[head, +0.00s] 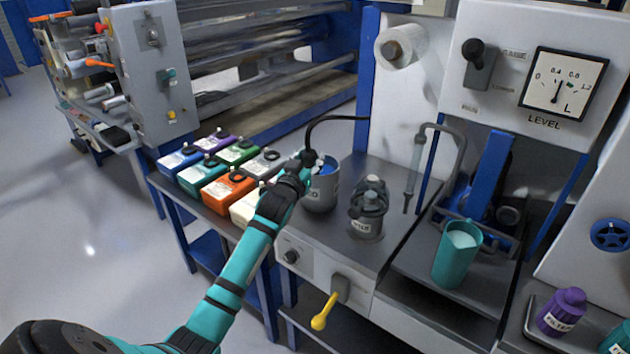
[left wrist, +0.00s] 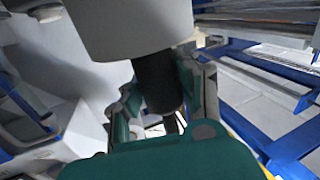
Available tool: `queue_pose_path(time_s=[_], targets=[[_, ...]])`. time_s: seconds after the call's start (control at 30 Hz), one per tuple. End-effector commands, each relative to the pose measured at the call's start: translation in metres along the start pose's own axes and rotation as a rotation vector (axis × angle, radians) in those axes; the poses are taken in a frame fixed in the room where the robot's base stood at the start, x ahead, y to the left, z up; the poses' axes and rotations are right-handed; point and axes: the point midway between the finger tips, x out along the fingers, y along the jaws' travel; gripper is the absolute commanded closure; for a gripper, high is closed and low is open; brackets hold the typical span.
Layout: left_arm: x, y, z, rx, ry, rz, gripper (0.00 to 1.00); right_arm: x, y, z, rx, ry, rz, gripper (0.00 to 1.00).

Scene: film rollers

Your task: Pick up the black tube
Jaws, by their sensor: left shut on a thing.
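The black tube (head: 338,118) arches in the head view from the back panel leftward and down to my left gripper (head: 308,160). My left gripper is shut on the tube's end, just above and at the left rim of a grey pot (head: 319,197) with blue contents. In the left wrist view, a dark cylinder (left wrist: 158,82), the tube's end, stands between the teal fingers. A large pale cylindrical shape above it hides its far end. My right gripper is not in view.
Several coloured containers (head: 228,188) stand left of my forearm. A dark filter housing (head: 368,208) stands right of the pot. A teal cup (head: 457,254) sits further right. A yellow-handled valve (head: 325,311) sticks out from the bench front.

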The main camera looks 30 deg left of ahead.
Motion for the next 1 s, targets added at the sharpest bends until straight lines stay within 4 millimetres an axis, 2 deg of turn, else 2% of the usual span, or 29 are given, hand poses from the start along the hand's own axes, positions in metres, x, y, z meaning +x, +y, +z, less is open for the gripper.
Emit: queue_pose_path(time_s=[0.27, 0.63, 0.77, 1.0], targets=[[0.0, 0.001, -0.01, 0.0, 0.006, 0.001, 0.98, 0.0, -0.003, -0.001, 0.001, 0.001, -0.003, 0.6], [0.0, 0.006, -0.08, 0.0, 0.009, 0.001, 0.98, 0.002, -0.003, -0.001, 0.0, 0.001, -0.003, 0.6], [0.0, 0.007, -0.097, -0.001, 0.006, 0.0, 0.98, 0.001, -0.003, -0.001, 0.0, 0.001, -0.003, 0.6], [0.0, 0.009, -0.121, 0.0, 0.003, 0.0, 0.98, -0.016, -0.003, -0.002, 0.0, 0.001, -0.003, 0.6]])
